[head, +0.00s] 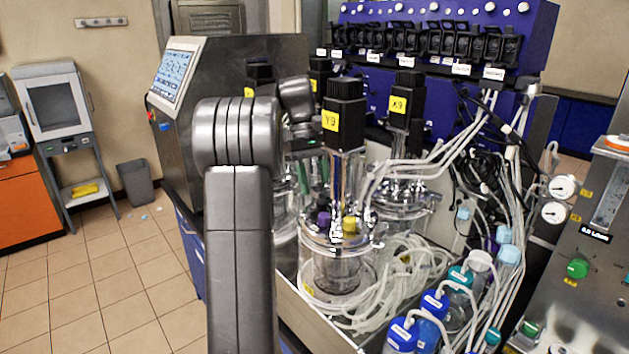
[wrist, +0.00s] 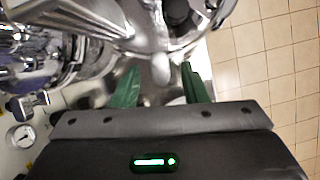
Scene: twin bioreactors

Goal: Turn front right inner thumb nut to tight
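In the wrist view my gripper (wrist: 160,76) has two green fingers standing apart. A pale, rounded metal piece (wrist: 160,68) reaches down between the fingertips from a shiny metal vessel head (wrist: 150,20). It may be the thumb nut, but blur hides its shape, and I cannot tell whether a finger touches it. In the head view my gripper (head: 314,178) is partly hidden behind my arm, with its green fingers pointing down beside the front glass vessel (head: 335,268). That vessel carries a black motor (head: 345,112) with a yellow label. No thumb nut can be made out there.
A second motor (head: 406,100) and its vessel (head: 405,200) stand behind. White tubing (head: 400,285) and blue-capped bottles (head: 403,335) crowd the right. A control cabinet (head: 245,70) with a screen stands at left. Tiled floor (head: 110,270) is open at left.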

